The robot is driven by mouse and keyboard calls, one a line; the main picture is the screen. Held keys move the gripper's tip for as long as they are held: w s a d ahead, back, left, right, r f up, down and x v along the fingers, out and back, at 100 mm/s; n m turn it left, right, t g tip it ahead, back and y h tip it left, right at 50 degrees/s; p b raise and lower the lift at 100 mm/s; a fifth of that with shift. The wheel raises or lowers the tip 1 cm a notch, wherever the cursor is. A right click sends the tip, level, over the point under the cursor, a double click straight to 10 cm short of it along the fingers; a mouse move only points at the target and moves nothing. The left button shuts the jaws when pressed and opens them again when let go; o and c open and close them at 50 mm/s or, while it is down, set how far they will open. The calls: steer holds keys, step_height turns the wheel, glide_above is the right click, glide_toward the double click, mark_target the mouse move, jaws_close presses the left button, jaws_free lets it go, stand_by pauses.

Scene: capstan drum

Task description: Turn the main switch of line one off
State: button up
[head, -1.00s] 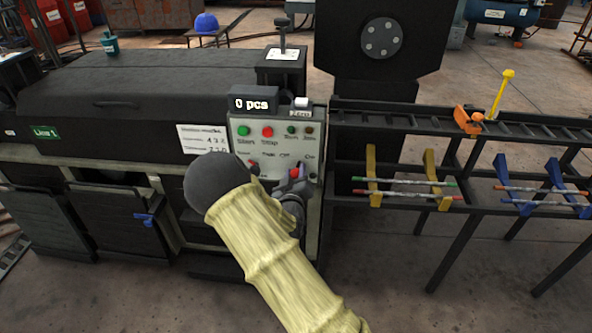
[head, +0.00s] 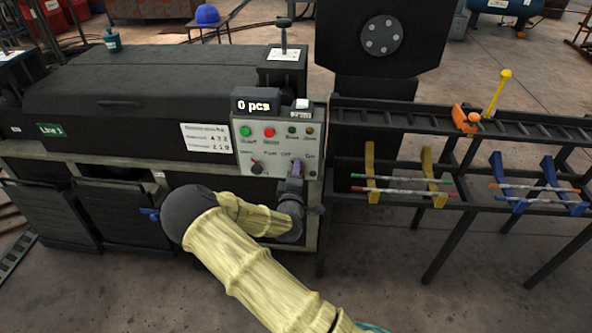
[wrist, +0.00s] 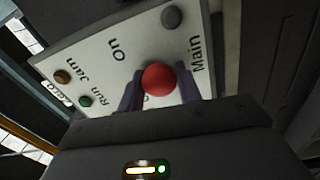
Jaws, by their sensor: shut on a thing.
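The control panel (head: 236,153) of line one stands on the machine's front, with a green and a red button in its upper row. The main switch has a round red knob (wrist: 158,80) in the wrist view, near the labels "Main" and "On". My gripper (head: 296,170) is at the lower right of the panel. Its two purple fingers (wrist: 158,90) are on either side of the red knob, shut on it. The "Off" label is partly hidden by a finger in the wrist view. I cannot tell which position the switch is in.
The display (head: 255,105) above reads "0 pcs". A grey round knob (wrist: 171,17) is near the fingers in the wrist view. A rack (head: 420,205) with rods stands to the right.

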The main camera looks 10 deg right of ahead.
steer(key=shift+f+n, duration=0.1)
steer(key=shift+n, duration=0.5)
steer(key=o, duration=0.9)
steer(key=p+v, duration=0.1)
steer(key=v, duration=1.6)
steer(key=shift+s+p, duration=0.25)
steer(key=shift+p, duration=0.15)
